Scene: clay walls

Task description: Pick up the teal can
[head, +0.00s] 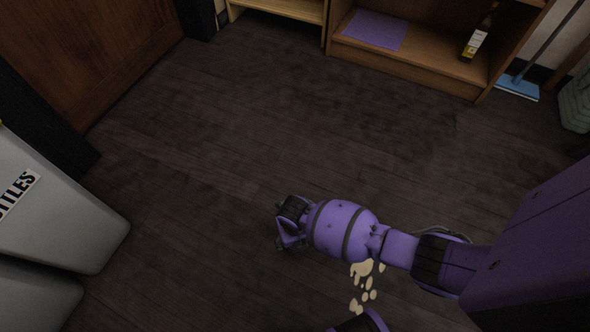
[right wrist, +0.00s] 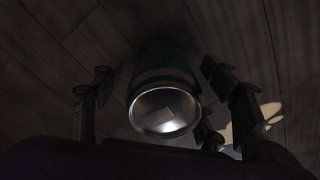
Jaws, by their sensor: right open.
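The teal can (right wrist: 163,78) is in the middle of the right wrist view, its shiny metal end (right wrist: 164,112) facing the camera. A lighter band runs around its side. My right gripper (right wrist: 155,72) is open, with dark fingers on both sides of the can. I see gaps between the fingers and the can, so it is not gripped. In the head view my right gripper (head: 289,222) is low over the dark floor at the end of my purple arm. The can cannot be made out there. My left gripper is not in view.
Pale splotches (head: 364,270) lie on the floor beside my right arm. Grey bins (head: 62,212) stand at the left. A wooden shelf (head: 425,72) at the back holds a purple sheet (head: 375,29) and a bottle (head: 476,40). The floor between is clear.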

